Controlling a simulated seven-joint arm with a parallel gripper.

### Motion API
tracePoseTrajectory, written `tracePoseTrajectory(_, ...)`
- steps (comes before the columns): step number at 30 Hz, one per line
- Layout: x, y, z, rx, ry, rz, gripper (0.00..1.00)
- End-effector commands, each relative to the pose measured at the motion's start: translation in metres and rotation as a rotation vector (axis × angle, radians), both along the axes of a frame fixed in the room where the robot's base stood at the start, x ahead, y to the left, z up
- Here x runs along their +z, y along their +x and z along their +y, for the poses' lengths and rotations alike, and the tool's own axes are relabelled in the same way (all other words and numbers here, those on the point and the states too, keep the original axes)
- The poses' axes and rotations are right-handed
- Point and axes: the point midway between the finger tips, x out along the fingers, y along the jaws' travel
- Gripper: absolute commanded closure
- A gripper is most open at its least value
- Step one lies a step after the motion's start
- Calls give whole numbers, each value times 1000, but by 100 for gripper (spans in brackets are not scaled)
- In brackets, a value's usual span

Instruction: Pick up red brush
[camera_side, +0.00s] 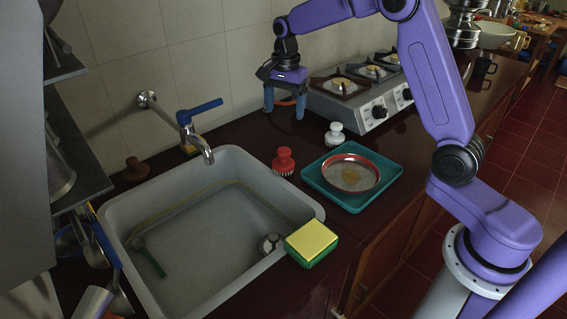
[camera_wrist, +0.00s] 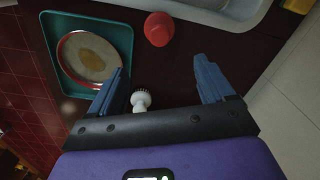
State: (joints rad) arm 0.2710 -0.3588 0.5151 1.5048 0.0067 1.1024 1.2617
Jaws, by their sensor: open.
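The red brush (camera_side: 283,161) stands on the dark counter between the sink and the teal tray, its round knob up. It also shows in the wrist view (camera_wrist: 158,28), beyond the fingertips and between their lines. My gripper (camera_side: 285,113) is open and empty, above the counter near the stove and behind the red brush. In the wrist view its two blue fingers (camera_wrist: 161,75) are spread wide. The gripper is apart from the brush and touches nothing that I can see.
A white brush (camera_side: 335,134) stands near my gripper. A teal tray (camera_side: 322,183) holds a red-rimmed plate (camera_side: 350,173). The sink (camera_side: 219,220) is left, with a yellow-green sponge (camera_side: 311,243) at its corner. The stove (camera_side: 361,94) and tap (camera_side: 197,138) stand at the back.

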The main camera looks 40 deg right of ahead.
Motion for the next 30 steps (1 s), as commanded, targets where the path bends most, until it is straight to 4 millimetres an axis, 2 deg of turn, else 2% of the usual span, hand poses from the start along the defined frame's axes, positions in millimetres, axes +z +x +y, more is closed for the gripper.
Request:
tracePoseTrajectory(5,-20,1,-2,-12,0,4,19)
tracePoseTrajectory(18,-101,1,-1,-10,-1,5,19)
tracePoseTrajectory(30,-135,2,0,-8,0,3,19)
